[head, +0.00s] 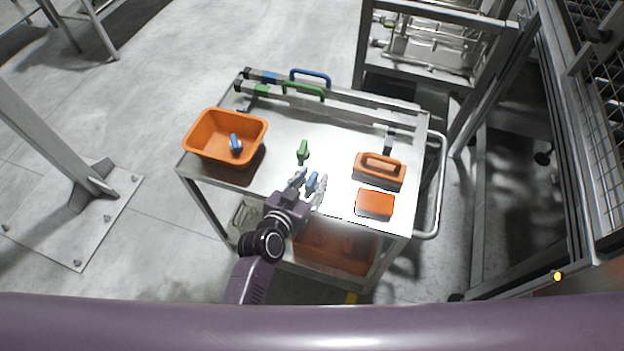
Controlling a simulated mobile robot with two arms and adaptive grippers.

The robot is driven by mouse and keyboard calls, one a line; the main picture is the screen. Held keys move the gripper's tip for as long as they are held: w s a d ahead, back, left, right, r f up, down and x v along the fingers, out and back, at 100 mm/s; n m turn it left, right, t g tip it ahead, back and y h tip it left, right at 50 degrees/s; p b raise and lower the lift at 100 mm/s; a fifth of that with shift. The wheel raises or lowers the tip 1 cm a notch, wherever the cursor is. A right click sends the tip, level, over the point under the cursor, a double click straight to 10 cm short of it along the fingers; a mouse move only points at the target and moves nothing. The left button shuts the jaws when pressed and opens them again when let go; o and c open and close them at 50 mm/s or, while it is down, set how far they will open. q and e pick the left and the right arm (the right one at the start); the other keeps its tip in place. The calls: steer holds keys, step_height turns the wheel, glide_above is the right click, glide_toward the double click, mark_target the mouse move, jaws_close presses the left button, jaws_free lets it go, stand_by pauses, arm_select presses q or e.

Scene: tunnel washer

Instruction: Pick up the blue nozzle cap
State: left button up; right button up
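A blue nozzle cap (312,181) is near the front edge of the metal cart top, between the fingers of my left gripper (309,184). The fingers are spread, one on each side of the cap, with a small gap showing on the left side. Whether the right finger touches the cap is too small to tell. Another blue cap-like piece (235,143) lies inside the orange bin (187,146) at the left of the cart. A green cap-like piece (303,150) sits on the cart just behind my gripper. My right gripper is not in view.
An orange brush (380,165) and an orange block (375,203) lie on the right of the cart top (335,150). Blue-handled (311,75) and green-handled (303,90) tools lie along its back edge. A metal frame with mesh stands at the right.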

arm_select(q)
jaws_close()
stand_by(0.3)
